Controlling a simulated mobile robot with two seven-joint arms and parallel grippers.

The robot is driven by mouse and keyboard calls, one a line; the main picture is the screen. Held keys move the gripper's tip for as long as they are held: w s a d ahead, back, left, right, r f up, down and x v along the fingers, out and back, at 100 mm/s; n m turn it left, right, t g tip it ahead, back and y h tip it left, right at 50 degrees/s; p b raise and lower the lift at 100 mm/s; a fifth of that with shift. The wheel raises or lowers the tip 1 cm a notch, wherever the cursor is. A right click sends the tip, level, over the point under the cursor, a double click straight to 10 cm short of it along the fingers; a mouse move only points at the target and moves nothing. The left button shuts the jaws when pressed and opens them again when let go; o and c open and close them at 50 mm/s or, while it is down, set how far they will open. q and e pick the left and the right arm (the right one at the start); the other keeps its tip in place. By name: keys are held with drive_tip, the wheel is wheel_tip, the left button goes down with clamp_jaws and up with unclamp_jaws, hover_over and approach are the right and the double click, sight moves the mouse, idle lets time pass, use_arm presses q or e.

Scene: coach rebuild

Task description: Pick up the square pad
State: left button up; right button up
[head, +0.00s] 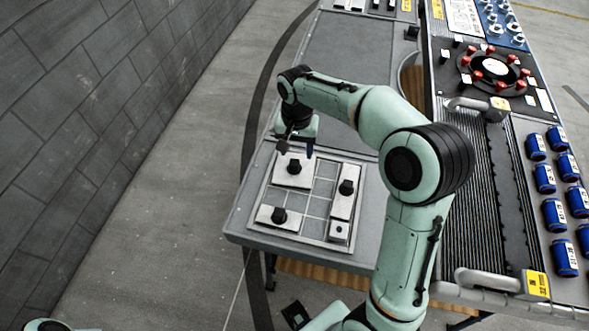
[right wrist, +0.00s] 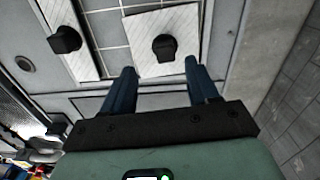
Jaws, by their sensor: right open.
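The square pad (head: 298,181) is a pale plate with a black knob on top, in the upper left of a gridded tray (head: 246,225) in the head view. My right gripper (head: 297,150) is at the pad's far edge, open and empty. In the right wrist view the pad (right wrist: 183,35) shows beyond the two blue fingers (right wrist: 164,72), its black knob (right wrist: 163,47) roughly centred between them. The fingers are apart from the knob. The height of the fingertips over the pad is hard to tell. My left gripper is not in view.
A long pad (head: 342,214) with a knob lies at the tray's right, and another knobbed pad (head: 268,219) at its lower left. The grey bench top (head: 345,45) behind is mostly bare. A ridged conveyor-like strip (head: 480,190) and blue cans (head: 554,216) are on the right.

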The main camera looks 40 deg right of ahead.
sight(294, 162)
drive_tip(key=shift+w+f, duration=0.25)
drive_tip(key=shift+f, duration=1.5)
drive_tip(key=shift+w+f, duration=0.2)
drive_tip(key=shift+f, duration=1.55)
drive_tip(key=c, duration=1.1)
